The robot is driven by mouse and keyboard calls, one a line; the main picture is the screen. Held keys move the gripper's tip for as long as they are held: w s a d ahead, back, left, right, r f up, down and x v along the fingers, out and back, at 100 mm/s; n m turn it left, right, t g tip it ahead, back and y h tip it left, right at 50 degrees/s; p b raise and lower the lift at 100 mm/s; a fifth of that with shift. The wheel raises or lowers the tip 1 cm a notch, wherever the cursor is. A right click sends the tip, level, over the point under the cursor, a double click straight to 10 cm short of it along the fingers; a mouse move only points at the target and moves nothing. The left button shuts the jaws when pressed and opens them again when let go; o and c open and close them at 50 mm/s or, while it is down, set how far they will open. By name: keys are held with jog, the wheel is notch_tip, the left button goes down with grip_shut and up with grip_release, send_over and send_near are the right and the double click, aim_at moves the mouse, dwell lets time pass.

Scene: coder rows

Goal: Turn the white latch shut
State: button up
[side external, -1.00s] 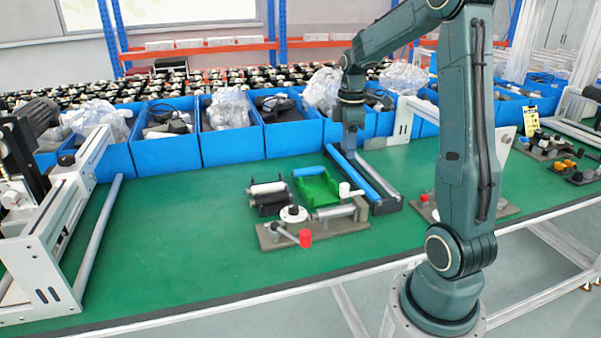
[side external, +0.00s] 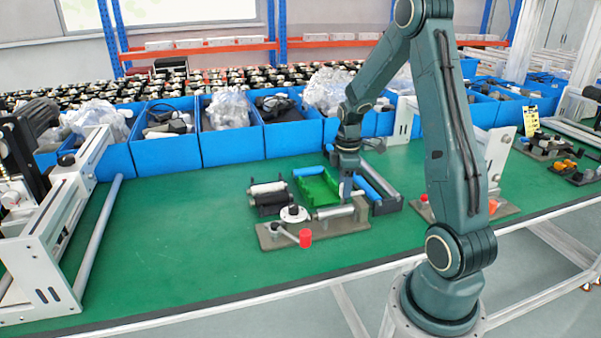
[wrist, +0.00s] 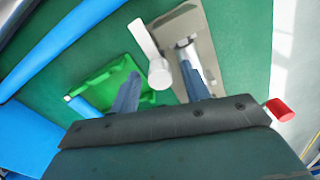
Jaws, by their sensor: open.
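The white latch (wrist: 143,40) shows in the wrist view as a flat arm with a round knob at its near end. It sits beside a metal cylinder (wrist: 184,50) on a grey-brown base plate (wrist: 203,35). My gripper (wrist: 160,72) is open, with one finger on each side of the knob; I cannot tell whether either touches it.
A green tray (side external: 315,188) and a blue bar (side external: 370,178) lie close behind. A crank with a red knob (side external: 305,238) stands at the fixture's front left. Blue bins (side external: 233,146) line the back.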

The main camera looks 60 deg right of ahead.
jog(key=shift+f, duration=0.1)
jog(key=c, duration=1)
jog(key=shift+m, duration=0.4)
jog(key=m, duration=0.8)
jog(key=shift+m, duration=0.4)
jog(key=m, duration=0.4)
jog(key=shift+m, duration=2.2)
